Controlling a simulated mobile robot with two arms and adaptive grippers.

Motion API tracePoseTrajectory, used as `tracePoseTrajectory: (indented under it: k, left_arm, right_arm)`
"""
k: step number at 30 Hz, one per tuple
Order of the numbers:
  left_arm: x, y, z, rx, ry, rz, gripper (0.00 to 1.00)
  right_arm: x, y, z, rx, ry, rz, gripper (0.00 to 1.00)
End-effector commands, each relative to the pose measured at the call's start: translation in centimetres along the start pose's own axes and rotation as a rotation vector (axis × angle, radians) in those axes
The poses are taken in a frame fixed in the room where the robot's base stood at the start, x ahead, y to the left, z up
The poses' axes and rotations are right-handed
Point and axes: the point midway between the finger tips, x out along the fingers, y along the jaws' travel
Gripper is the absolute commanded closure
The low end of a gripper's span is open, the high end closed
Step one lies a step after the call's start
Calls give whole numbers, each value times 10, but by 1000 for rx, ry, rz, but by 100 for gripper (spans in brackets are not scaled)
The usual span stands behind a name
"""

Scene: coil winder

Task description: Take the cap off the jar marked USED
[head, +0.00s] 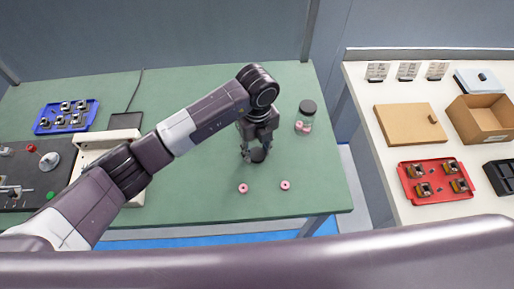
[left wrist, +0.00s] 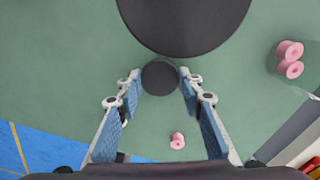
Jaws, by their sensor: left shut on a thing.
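A clear jar (head: 304,125) with a black cap (head: 308,107) stands upright on the green table, with pink spools inside. No marking can be read on it. My left gripper (head: 252,152) points down to the left of this jar. Its fingers are shut on a dark round cap (head: 258,156), which also shows between the fingertips in the left wrist view (left wrist: 160,78). I cannot tell whether a jar is under this held cap. Two pink spools at the right of the left wrist view (left wrist: 290,60) seem to be those in the jar. My right gripper is not in view.
Two pink spools lie on the table in front of the gripper, one left (head: 243,188) and one right (head: 285,185). A blue tray (head: 91,122) is at the far left. A white table at right carries a red tray (head: 437,196) and cardboard box (head: 470,117).

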Motion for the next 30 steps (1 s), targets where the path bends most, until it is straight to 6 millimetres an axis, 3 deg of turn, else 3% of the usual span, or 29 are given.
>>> tracePoseTrajectory:
  k: [8,9,14,25,30]
  left_arm:
    - [3,0,0,0,-1,-1,95]
    - [3,-1,0,0,-1,-1,64]
    - [2,0,0,0,0,-1,48]
    - [-4,-1,0,1,-1,-3,48]
    - [-31,-2,1,2,-4,-6,48]
  right_arm:
    - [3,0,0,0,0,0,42]
    - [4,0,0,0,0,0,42]
    - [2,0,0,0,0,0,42]
    - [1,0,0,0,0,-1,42]
    - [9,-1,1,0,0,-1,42]
